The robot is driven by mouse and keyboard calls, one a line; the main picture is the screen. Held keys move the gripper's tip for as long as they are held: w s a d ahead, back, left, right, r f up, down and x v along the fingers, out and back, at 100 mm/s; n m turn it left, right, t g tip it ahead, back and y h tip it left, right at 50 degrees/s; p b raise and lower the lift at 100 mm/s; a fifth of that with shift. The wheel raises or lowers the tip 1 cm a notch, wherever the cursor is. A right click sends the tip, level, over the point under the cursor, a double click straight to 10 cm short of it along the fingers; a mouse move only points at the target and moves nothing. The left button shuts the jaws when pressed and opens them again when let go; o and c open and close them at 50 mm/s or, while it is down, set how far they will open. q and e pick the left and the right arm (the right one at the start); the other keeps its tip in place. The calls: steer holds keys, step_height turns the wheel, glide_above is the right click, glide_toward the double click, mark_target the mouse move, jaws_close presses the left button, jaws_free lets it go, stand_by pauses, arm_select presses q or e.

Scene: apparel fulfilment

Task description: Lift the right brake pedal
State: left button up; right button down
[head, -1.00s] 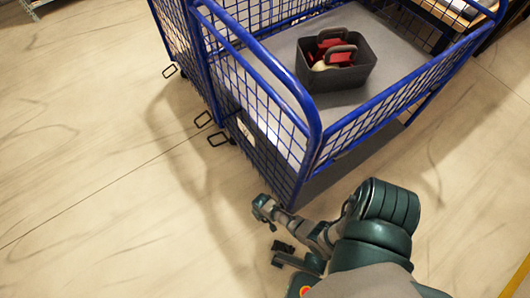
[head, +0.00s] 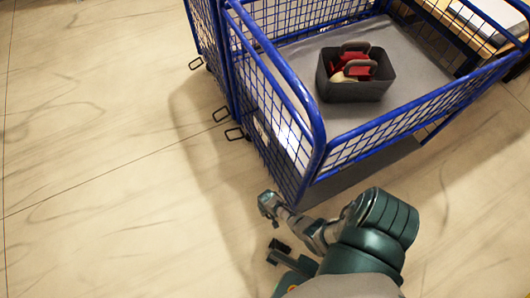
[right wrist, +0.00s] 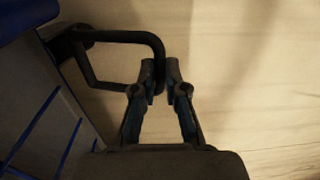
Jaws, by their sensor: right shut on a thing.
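In the right wrist view, a black loop-shaped brake pedal (right wrist: 120,37) sticks out from the cart's side. My right gripper (right wrist: 160,76) is shut on the outer end of this loop, with one finger on each side of its bar. The fingertips hide part of that bar. In the head view, my right arm reaches in from the lower right towards the floor near the cart's near corner. I cannot make out its fingertips or the held pedal there.
A blue mesh cart (head: 318,135) stands at the upper right, with a dark caddy (head: 355,88) on its grey deck. More black loops (head: 234,134) stick out along its left side. The pale floor (head: 100,150) to the left is clear. A shelf edge shows at top right.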

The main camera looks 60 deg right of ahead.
steer(key=c, duration=1.2)
jaws_free()
steer(key=shift+s+f, duration=0.15)
steer(key=shift+a+r, duration=0.1)
steer(key=shift+r, duration=0.25)
step_height(320, 180, up, 11)
steer(key=shift+d+r, duration=0.2)
steer(key=shift+d, duration=0.05)
